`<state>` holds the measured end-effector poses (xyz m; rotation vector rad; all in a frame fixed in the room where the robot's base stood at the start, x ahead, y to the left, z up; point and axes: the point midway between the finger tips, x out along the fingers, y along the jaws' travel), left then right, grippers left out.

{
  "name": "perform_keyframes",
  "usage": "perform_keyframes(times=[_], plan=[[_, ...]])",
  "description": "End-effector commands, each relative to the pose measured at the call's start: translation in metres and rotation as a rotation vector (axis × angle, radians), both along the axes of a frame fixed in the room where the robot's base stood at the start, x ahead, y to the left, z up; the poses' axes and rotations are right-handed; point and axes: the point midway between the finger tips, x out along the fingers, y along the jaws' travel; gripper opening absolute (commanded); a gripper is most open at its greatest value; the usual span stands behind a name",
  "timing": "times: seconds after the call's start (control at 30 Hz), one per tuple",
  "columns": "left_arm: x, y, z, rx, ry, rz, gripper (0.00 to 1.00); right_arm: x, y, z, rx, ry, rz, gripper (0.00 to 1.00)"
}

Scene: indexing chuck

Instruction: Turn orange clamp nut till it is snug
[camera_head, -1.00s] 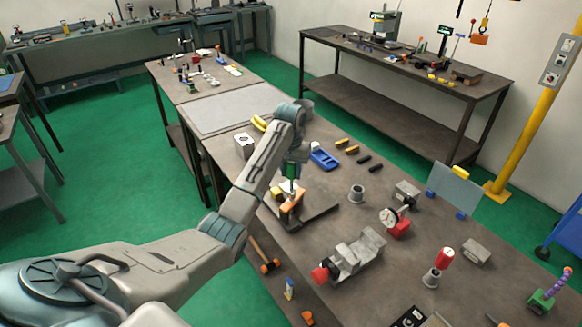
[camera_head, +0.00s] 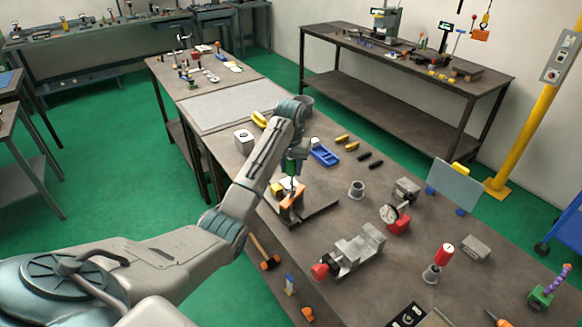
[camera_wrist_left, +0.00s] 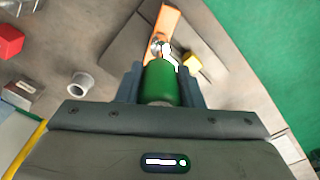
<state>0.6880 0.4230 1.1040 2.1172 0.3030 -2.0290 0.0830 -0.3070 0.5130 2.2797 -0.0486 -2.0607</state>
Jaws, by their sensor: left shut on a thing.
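My left gripper (camera_wrist_left: 161,88) is shut on a green handle (camera_wrist_left: 160,82), seen from above between its two fingers in the left wrist view. The green handle (camera_head: 292,168) is small under my wrist in the head view. Just beyond it is an orange piece (camera_wrist_left: 167,18) with a bright metal part (camera_wrist_left: 159,45) close to the handle's far end. I cannot tell whether they touch. The orange piece (camera_head: 291,204) stands on a dark flat plate (camera_head: 322,211) in the head view. I cannot make out the nut's threads or seating. My right gripper is out of view.
A yellow block (camera_wrist_left: 193,62) sits beside the orange piece. A grey ring (camera_head: 357,190), a grey vise-like fixture (camera_head: 352,252) and a blue tray (camera_head: 323,156) stand around on the bench. A hammer (camera_head: 265,254) lies at the near edge.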

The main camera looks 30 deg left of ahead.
Motion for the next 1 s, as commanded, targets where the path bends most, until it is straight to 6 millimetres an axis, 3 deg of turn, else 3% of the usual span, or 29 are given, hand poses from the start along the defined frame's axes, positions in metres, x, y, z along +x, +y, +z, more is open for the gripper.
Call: perform_keyframes(times=[0.97, 1.0], plan=[[0.0, 0.0, -0.014, 0.0, -0.001, 0.0, 0.02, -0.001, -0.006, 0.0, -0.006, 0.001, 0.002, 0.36], [0.0, 0.0, -0.014, 0.0, -0.001, 0.0, 0.3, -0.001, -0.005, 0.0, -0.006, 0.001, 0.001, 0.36]])
